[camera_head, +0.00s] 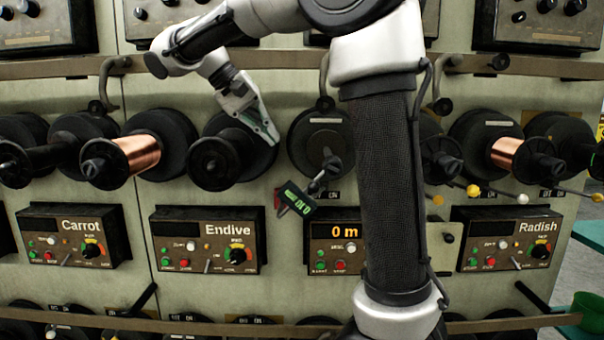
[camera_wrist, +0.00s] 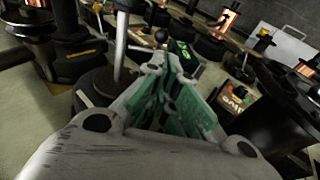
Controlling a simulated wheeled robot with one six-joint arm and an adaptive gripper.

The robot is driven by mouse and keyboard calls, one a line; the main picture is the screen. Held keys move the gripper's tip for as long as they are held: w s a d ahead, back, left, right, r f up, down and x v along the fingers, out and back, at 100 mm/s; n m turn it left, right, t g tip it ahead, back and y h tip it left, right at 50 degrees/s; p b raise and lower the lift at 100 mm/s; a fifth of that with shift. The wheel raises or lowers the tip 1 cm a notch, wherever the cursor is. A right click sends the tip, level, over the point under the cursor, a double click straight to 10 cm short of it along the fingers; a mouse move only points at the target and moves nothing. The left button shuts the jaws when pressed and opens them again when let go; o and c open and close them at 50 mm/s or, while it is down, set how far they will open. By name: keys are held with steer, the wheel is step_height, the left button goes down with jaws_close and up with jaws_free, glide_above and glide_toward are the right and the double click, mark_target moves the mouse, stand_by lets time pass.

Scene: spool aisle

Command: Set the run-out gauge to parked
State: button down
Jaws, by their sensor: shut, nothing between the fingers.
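The run-out gauge seems to be the small dark device (camera_head: 299,199) with a lit green display, hanging tilted on a short jointed arm below a spool in the head view. Its green display also shows in the wrist view (camera_wrist: 183,48), beyond my fingertips. I cannot read its state for certain. My gripper (camera_head: 272,136) is shut and empty, above and to the left of the gauge, in front of the spool flanges and apart from the gauge. Its green-padded fingers show close together in the wrist view (camera_wrist: 172,88).
Control panels labelled Carrot (camera_head: 72,236), Endive (camera_head: 208,240) and Radish (camera_head: 508,239) line the wall. A panel showing 0 m (camera_head: 338,246) sits below the gauge, partly hidden by my arm. Copper spools (camera_head: 140,154) and black hubs stick out around my gripper. A long rail (camera_head: 180,67) runs above.

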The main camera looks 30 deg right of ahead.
glide_toward(315, 179)
steer(key=f, duration=0.1)
steer(key=s+d+f, duration=0.1)
steer(key=f, duration=0.1)
steer(key=s+f, duration=0.1)
steer(key=f, duration=0.1)
steer(key=shift+s+d+f, duration=0.1)
steer(key=shift+d, duration=0.2)
steer(key=shift+d, duration=0.1)
steer(key=shift+s+d+f+t+y, duration=0.3)
steer(key=shift+s+d+f+y, duration=0.15)
steer(key=shift+d+y, duration=0.1)
steer(key=shift+s+d+f+t+y, duration=0.35)
steer(key=shift+s+d+y, duration=0.1)
steer(key=shift+d+y, duration=0.15)
steer(key=shift+s+d+f+y, duration=0.1)
steer(key=shift+d+f+y, duration=0.1)
steer(key=shift+f+y, duration=0.1)
